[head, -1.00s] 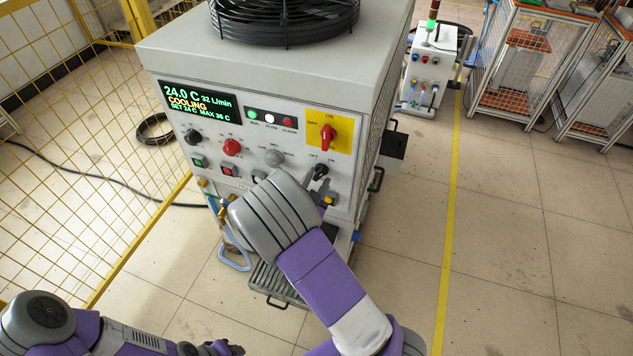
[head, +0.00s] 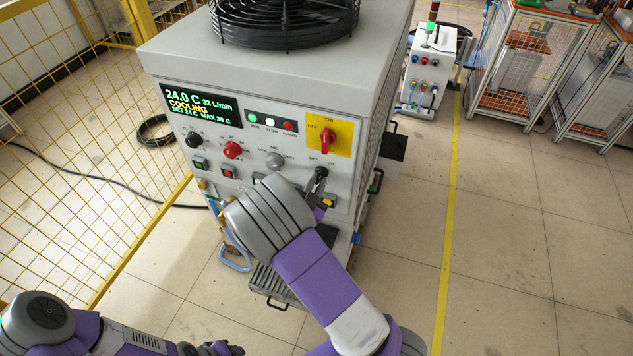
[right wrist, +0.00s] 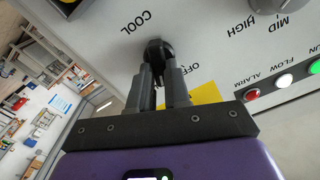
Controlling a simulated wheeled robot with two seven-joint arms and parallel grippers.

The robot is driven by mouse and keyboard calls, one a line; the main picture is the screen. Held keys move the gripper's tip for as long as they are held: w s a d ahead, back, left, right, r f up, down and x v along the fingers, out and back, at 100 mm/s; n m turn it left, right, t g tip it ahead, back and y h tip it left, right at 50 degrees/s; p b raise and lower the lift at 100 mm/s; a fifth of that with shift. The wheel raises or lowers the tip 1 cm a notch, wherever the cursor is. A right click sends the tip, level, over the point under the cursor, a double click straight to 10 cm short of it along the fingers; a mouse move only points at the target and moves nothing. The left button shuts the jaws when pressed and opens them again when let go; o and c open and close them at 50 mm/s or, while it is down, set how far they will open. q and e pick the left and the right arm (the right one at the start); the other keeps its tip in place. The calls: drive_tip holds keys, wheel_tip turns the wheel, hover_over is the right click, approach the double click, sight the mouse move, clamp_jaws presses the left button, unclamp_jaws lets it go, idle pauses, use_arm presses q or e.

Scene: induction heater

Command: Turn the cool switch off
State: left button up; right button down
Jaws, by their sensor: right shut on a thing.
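The cool switch is a small black knob (head: 321,172) on the lower right of the grey chiller's front panel (head: 265,175), with OFF and ON marks above it. In the right wrist view the knob (right wrist: 157,50) sits beside the upside-down word COOL. My right gripper (right wrist: 161,75) is shut on this knob, one finger on each side. In the head view the right gripper (head: 317,187) is partly hidden by my wrist. The display (head: 200,103) reads 24.0 C and COOLING. My left gripper (head: 211,349) is low at the bottom edge, its jaws unclear.
A red main switch on a yellow plate (head: 342,124) is just above the knob. Red and black dials and a grey knob (head: 275,160) are to the left. A yellow mesh fence (head: 85,120) stands left. Open floor (head: 500,240) lies to the right.

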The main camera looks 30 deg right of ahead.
drive_tip(key=n+p, duration=0.2)
drive_tip(key=n, duration=0.1)
drive_tip(key=shift+r, duration=0.15)
drive_tip(key=shift+n+p, duration=1.15)
drive_tip(key=shift+n, duration=0.55)
drive_tip(key=shift+a+f, duration=0.1)
drive_tip(key=shift+f, duration=0.1)
drive_tip(key=c, duration=1.1)
unclamp_jaws()
drive_tip(key=shift+p+v, duration=0.45)
drive_tip(key=shift+v, duration=3.3)
